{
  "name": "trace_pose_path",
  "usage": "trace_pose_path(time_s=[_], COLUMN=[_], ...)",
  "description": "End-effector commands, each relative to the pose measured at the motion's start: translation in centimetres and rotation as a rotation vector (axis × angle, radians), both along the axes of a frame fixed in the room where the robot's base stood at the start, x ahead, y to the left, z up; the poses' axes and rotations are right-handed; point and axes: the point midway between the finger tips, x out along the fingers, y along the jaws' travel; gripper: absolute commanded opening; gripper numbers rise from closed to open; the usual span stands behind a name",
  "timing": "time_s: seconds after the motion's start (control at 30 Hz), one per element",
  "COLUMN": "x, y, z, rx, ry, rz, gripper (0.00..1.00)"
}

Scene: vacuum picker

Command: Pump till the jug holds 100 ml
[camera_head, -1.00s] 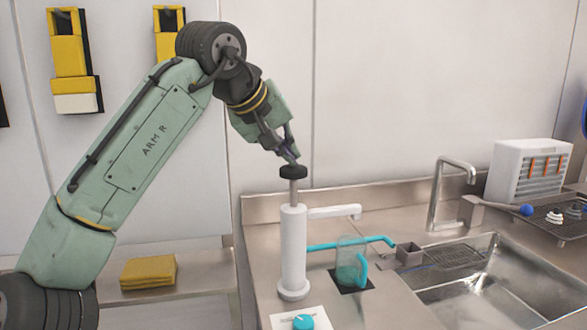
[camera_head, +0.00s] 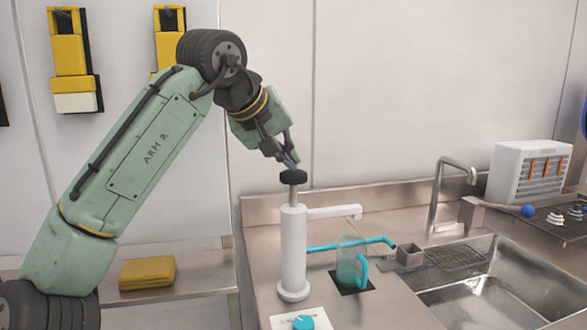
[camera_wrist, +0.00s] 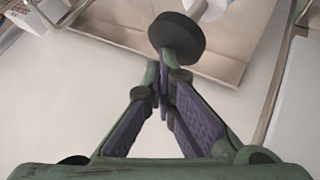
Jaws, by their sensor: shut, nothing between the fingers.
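The white pump (camera_head: 293,250) stands upright on the steel counter, with a black knob (camera_head: 293,177) on its raised rod. Its white spout (camera_head: 333,212) points right, above the jug. The clear jug (camera_head: 350,255) with a turquoise handle stands on a dark square pad (camera_head: 352,283) and holds some turquoise liquid; I cannot read its level. My gripper (camera_head: 291,164) is shut and empty, its fingertips just above the knob, touching or nearly so. In the wrist view the closed fingertips (camera_wrist: 167,62) are beside the black knob (camera_wrist: 176,37).
A turquoise dial (camera_head: 303,322) sits on a white plate in front of the pump. The sink (camera_head: 475,295) and tap (camera_head: 436,200) are to the right. A yellow block (camera_head: 147,273) lies on the left shelf.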

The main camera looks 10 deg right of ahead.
Motion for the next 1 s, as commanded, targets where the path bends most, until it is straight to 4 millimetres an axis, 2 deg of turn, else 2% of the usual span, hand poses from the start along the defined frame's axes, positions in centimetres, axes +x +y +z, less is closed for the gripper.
trace_pose_path(time_s=[1.0], x=[0.0], y=[0.0], z=[-1.4], rx=[0.001], ry=[0.003], rz=[-0.001], gripper=[0.0])
